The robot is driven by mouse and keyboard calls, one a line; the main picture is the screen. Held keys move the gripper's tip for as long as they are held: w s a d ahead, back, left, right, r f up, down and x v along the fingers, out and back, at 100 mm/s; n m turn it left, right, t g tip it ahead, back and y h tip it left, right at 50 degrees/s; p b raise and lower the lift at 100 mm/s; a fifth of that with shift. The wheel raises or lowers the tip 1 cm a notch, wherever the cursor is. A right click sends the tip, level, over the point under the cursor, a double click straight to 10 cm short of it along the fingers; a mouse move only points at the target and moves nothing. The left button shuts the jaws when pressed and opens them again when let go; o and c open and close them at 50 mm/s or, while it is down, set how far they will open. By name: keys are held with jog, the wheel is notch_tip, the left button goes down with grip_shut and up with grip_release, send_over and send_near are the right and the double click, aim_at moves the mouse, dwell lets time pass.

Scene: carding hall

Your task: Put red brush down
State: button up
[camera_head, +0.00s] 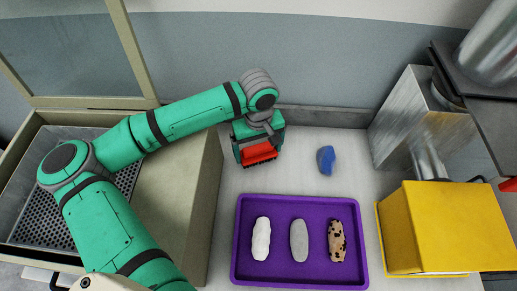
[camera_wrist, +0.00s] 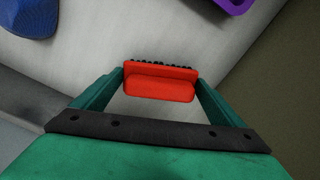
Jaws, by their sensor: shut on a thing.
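The red brush (camera_head: 259,153) has a red body and dark bristles. It is held in my gripper (camera_head: 257,145), over the light worktop near the back wall. In the wrist view the brush (camera_wrist: 160,82) sits between the two green fingers of my gripper (camera_wrist: 160,90), with its bristles toward the top of the picture. The gripper is shut on it. In the head view the brush is behind the purple tray, left of the blue object. I cannot tell whether its bristles touch the worktop.
A purple tray (camera_head: 299,197) holds a white, a grey and a spotted roll. A blue object (camera_head: 326,160) lies behind it; it also shows in the wrist view (camera_wrist: 28,15). A yellow box (camera_head: 447,228) and metal machinery stand at right. Bare worktop (camera_head: 295,160) lies right of the brush.

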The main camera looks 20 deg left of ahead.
aim_at(258, 147)
jog(key=shift+w+f, duration=0.15)
jog(key=shift+f, duration=0.05)
jog(key=o, duration=0.9)
jog(key=shift+a, duration=0.3)
jog(key=shift+d+r, duration=0.25)
jog(key=shift+d, duration=0.05)
notch_tip(258, 147, up, 12)
jog(key=shift+a+f, duration=0.1)
jog(key=shift+f, duration=0.05)
